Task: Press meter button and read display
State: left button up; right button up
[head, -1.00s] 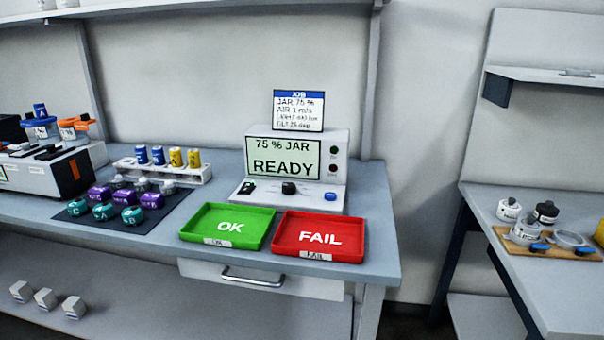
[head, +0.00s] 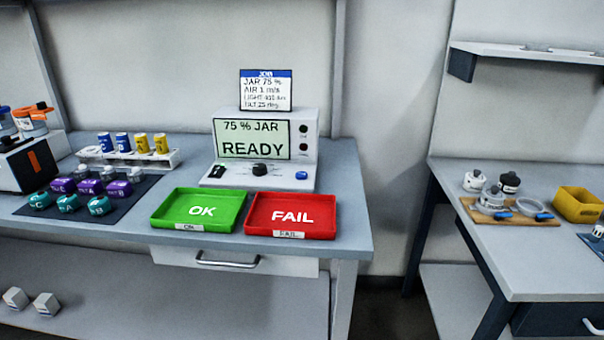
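The meter (head: 310,165) is a light grey box at the back of the workbench. Its display (head: 252,139) reads "75 % JAR" and "READY". On its sloped front are a small black switch or socket (head: 217,171), a black knob (head: 260,169) and a blue button (head: 301,175) at the right. Two dark round lamps sit beside the display. A job card (head: 265,90) above the meter lists "JAR 75 %", "AIR 1 m/s", a light line and a last line too small to read surely. Neither of my grippers is in view.
A green OK tray (head: 172,210) and a red FAIL tray (head: 318,215) stand empty before the meter. Left are teal and purple sensors on a dark mat (head: 125,205) and a rack (head: 175,158) of batteries. A second bench (head: 470,250) stands right, across a gap.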

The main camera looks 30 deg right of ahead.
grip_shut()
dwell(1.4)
